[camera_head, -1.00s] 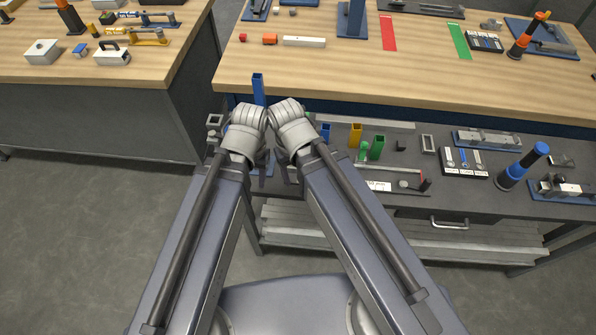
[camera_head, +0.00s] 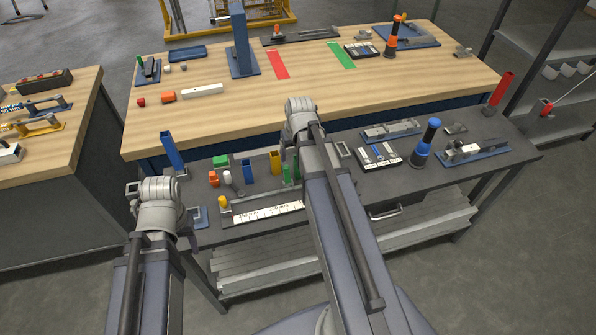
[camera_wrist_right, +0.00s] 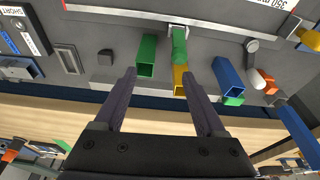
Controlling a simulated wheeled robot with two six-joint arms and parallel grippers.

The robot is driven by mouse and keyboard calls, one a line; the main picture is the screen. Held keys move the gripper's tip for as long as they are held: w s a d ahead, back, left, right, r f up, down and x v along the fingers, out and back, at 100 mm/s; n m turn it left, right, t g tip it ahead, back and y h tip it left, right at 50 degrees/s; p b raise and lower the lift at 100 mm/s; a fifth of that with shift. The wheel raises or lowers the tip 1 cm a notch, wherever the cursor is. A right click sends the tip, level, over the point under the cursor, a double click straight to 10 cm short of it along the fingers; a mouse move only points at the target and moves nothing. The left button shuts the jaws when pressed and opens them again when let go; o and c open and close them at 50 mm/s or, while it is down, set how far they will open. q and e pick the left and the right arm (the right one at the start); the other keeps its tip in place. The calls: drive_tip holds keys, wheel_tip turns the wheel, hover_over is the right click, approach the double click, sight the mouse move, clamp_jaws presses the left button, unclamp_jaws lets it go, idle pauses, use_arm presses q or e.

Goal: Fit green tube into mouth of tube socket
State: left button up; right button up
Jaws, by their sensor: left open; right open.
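A hollow green square tube (camera_wrist_right: 147,55) stands on the grey lower bench, mouth visible in the right wrist view; in the head view it shows beside my right arm (camera_head: 297,172). A second green piece (camera_wrist_right: 179,45) is beside it, at a small pale square part. My right gripper (camera_wrist_right: 160,78) is open, empty, with the green tube just beyond its fingertips. My left gripper (camera_head: 188,228) is open over the lower bench's left end, fingers largely hidden. A blue hollow post (camera_head: 172,150) rises tilted behind it; I cannot tell if this is the tube socket.
A yellow tube (camera_head: 275,162) and blue tube (camera_head: 248,172) stand close to the green ones. A white-topped peg (camera_head: 228,178), orange piece (camera_head: 213,178) and green block (camera_head: 221,161) lie left of them. The raised wooden bench (camera_head: 310,88) edges the lower bench behind.

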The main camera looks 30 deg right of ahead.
drive_tip(key=shift+m, duration=0.3)
drive_tip(key=d+f+b, duration=0.1)
drive_tip(key=f+b, duration=0.1)
drive_tip(key=w+d+f+b, duration=0.1)
drive_tip(key=b, duration=0.1)
drive_tip(key=f+b, duration=0.1)
drive_tip(key=f, duration=0.1)
drive_tip(key=shift+w+d+f+b, duration=0.35)
drive_tip(key=shift+d+b, duration=0.05)
drive_tip(key=shift+f, duration=0.1)
drive_tip(key=b+x, duration=0.6)
clamp_jaws()
idle(0.4)
